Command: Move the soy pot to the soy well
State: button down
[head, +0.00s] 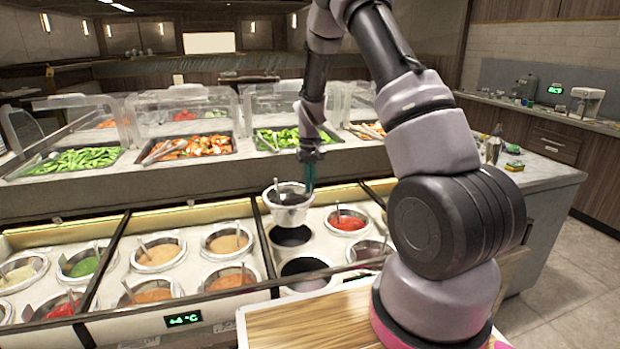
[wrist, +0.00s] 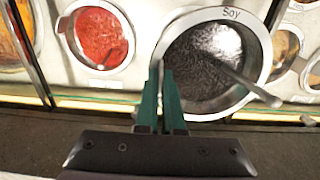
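The soy pot (head: 289,214) is a pale metal pot with a wide rim, dark sauce and a ladle. In the wrist view the soy pot (wrist: 205,108) has "Soy" written on its rim. My gripper (head: 309,186) has its green fingers close together on the pot's rim. The wrist view shows my gripper (wrist: 164,72) pinching the rim. The pot looks raised, roughly level, above the back of the sauce counter. Two empty dark wells are below it: a back well (head: 290,238) and a front well (head: 305,268). No well label is readable.
A red sauce pot (head: 347,222) sits to the right of the back well. Pots of orange sauce (head: 229,240) stand left, past a dark divider (head: 262,246). Clear guards (head: 190,108) and vegetable trays (head: 85,158) line the raised counter behind. A wooden board (head: 300,325) lies in front.

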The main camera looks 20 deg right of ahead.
notch_tip(320, 180, down, 13)
dwell(1.3)
jog(key=shift+f, duration=0.25)
dwell(0.8)
jog(key=c, duration=1)
grip_release()
jog(key=shift+o, duration=0.5)
jog(key=shift+s, duration=0.1)
jog(key=o, duration=0.6)
jog(key=shift+r, duration=5.5)
